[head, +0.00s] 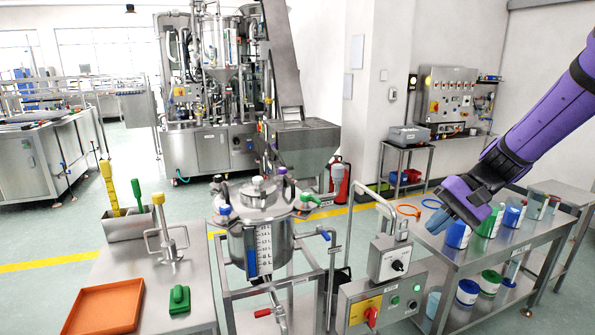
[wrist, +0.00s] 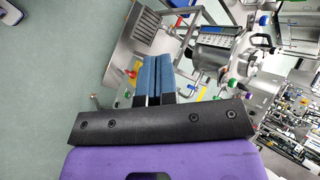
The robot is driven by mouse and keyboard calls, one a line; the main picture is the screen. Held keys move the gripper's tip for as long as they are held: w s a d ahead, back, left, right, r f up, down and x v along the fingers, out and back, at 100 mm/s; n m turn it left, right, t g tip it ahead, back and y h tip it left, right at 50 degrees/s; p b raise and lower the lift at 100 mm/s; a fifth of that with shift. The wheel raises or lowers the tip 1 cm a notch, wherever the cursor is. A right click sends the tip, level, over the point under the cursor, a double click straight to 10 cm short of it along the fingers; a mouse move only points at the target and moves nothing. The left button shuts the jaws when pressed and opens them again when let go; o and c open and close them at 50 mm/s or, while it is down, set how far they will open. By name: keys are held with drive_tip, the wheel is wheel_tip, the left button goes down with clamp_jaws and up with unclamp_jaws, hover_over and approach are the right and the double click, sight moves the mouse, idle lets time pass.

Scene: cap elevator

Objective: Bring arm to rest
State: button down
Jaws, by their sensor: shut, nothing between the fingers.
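My purple arm comes in from the right in the head view. My gripper (head: 438,222) hangs at its end, pointing down and to the left, in front of the near end of the steel bench on the right (head: 500,255). In the wrist view my gripper (wrist: 152,62) shows two blue fingers lying side by side. It is shut and holds nothing. In the head view, the gripper hides part of the bench top behind it.
A steel vessel (head: 262,225) with a lid stands left of a control box (head: 388,258). Blue-labelled jars (head: 457,235) stand on the bench by my gripper. An orange tray (head: 105,307) lies on the left table. Green floor is open at the left back.

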drive_tip(key=s+d+r+n+t+h, duration=0.1)
drive_tip(key=s+r+h, duration=0.3)
drive_tip(key=s, duration=0.7)
drive_tip(key=s+d+r+n+t+h, duration=0.1)
drive_tip(key=s+r+n+t+h, duration=0.2)
drive_tip(key=s+r, duration=0.4)
drive_tip(key=s+t+h, duration=0.1)
drive_tip(key=s, duration=0.3)
drive_tip(key=shift+s+d+t, duration=0.15)
drive_tip(key=shift+d+t, duration=0.05)
drive_tip(key=shift+t, duration=0.1)
